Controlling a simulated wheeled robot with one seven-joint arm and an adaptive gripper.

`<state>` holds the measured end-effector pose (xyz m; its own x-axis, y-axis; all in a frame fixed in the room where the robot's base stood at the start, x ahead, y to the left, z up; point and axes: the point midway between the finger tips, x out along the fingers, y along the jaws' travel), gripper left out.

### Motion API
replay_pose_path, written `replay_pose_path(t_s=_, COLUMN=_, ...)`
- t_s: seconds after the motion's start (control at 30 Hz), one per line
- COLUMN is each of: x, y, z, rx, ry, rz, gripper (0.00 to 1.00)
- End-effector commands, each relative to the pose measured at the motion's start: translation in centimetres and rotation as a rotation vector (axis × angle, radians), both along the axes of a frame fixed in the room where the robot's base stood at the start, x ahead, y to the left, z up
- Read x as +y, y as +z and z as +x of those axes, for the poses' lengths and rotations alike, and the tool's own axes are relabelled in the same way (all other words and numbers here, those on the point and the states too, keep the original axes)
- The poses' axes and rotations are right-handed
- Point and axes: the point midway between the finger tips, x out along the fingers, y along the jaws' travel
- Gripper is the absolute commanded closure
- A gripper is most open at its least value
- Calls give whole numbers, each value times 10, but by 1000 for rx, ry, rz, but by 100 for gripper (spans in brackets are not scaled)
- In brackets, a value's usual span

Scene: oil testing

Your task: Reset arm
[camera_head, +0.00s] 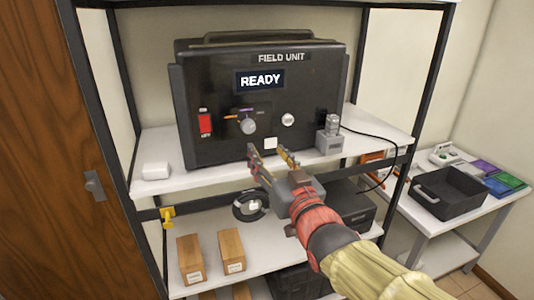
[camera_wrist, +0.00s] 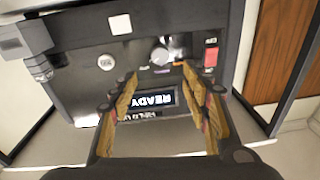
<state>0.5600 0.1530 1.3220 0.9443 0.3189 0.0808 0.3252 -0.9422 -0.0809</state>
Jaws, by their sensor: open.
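My gripper (camera_head: 268,157) is open and empty in front of the lower part of the black field unit (camera_head: 320,85) in the head view. Its two fingers are spread apart in the wrist view (camera_wrist: 166,92), with nothing between them but the unit's panel beyond. The unit stands on the upper white shelf. Its display (camera_head: 260,80) reads READY, and it shows upside down in the wrist view (camera_wrist: 152,101). A round knob (camera_head: 248,126), a red switch (camera_head: 205,122) and a round white button (camera_head: 288,119) are on the panel. I cannot tell whether the fingers touch the panel.
A grey fixture (camera_head: 329,138) stands at the unit's right, with a black cable nearby. A white box (camera_head: 156,170) is at the shelf's left. Wooden blocks (camera_head: 190,259) stand on the lower shelf. A black bin (camera_head: 450,192) is on the right table. Dark shelf posts (camera_head: 422,85) flank the unit.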

Motion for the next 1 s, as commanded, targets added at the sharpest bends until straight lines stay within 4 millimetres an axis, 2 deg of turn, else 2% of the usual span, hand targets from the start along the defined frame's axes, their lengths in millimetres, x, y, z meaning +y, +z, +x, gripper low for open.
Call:
replay_pose_path(t_s=0.17, x=0, y=-1, z=0, rx=3, ry=-1, rz=-7, gripper=53)
replay_pose_path(t_s=0.27, x=-2, y=-18, z=2, rx=55, ry=-12, rz=-41, gripper=53)
replay_pose_path(t_s=0.37, x=-9, y=-60, z=0, rx=187, ry=-33, rz=-100, gripper=53)
replay_pose_path(t_s=0.47, x=-22, y=-110, z=-16, rx=362, ry=-57, rz=-174, gripper=53)
replay_pose_path(t_s=0.57, x=-41, y=-150, z=-46, rx=536, ry=-80, rz=-240, gripper=53)
replay_pose_path(t_s=0.7, x=-73, y=-193, z=-103, rx=772, ry=-112, rz=-309, gripper=53)
replay_pose_path(t_s=0.8, x=-94, y=-213, z=-150, rx=927, ry=-129, rz=-341, gripper=53)
replay_pose_path(t_s=1.0, x=-126, y=-228, z=-237, rx=1152, ry=-157, rz=-345, gripper=53)
